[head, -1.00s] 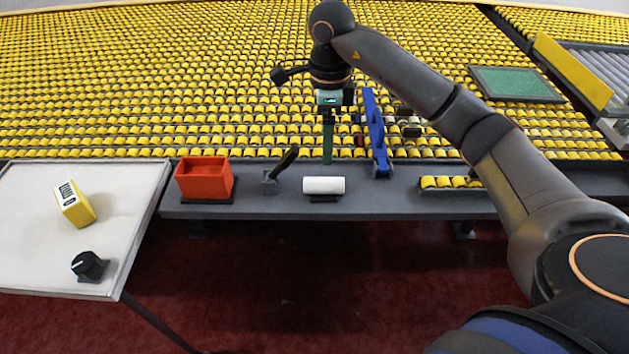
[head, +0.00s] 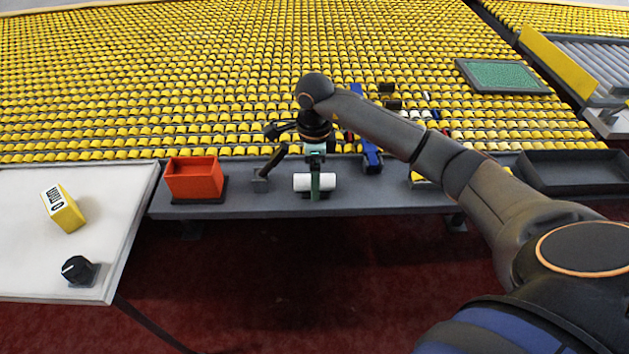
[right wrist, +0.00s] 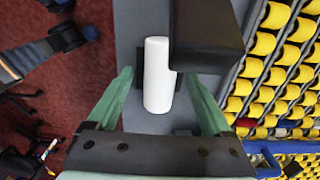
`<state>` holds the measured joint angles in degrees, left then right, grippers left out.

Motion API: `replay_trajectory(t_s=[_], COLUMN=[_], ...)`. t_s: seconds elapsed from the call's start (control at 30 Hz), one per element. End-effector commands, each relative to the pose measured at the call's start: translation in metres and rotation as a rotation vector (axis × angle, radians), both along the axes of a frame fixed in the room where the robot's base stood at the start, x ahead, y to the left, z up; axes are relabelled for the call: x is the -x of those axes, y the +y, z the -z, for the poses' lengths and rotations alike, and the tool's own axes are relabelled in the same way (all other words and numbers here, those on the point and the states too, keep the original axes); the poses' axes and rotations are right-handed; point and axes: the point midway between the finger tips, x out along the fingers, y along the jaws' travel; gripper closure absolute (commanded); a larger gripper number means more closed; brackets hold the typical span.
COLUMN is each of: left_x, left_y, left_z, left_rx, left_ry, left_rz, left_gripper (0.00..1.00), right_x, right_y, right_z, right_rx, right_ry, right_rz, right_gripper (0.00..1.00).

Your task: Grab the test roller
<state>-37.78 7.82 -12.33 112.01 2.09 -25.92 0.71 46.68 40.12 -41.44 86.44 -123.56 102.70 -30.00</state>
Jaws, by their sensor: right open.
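The test roller appears to be the white cylinder (head: 300,182) on a small dark stand on the grey ledge; it also shows in the right wrist view (right wrist: 156,85). My right gripper (head: 315,188) is at the roller, and a green finger hides its middle in the head view. In the right wrist view my right gripper (right wrist: 158,74) is open, with one green finger on each side of the roller and gaps between. My left gripper is not in view.
On the ledge, a dark-handled tool (head: 270,162) and an orange bin (head: 194,178) stand left of the roller; a blue tool (head: 371,158) stands right. A white table (head: 110,190) holds a yellow box (head: 63,208) and a black knob (head: 78,270). Yellow rollers lie behind.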

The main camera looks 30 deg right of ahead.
Motion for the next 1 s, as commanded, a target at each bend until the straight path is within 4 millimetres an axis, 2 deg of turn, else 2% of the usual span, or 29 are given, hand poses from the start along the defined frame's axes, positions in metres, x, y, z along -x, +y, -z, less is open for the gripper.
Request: replay_trajectory(t_s=[0.2, 0.9, 0.93, 1.0], left_x=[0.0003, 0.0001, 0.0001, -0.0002], left_y=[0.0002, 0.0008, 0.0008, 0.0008], left_z=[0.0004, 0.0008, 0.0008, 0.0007], left_rx=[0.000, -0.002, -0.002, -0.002], left_ry=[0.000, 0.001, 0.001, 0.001], left_rz=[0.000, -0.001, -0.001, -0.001], left_gripper=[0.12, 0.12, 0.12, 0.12], right_x=[-0.0001, 0.0000, 0.0000, 0.0000], right_y=[0.0000, -0.0001, -0.0001, -0.0001], right_z=[0.0002, -0.0002, -0.0002, -0.0003], right_rx=[0.000, 0.001, 0.001, 0.001], right_ry=[0.000, -0.001, -0.001, -0.001], right_rz=[0.000, 0.000, 0.000, 0.000], right_gripper=[0.18, 0.97, 1.00, 1.00])
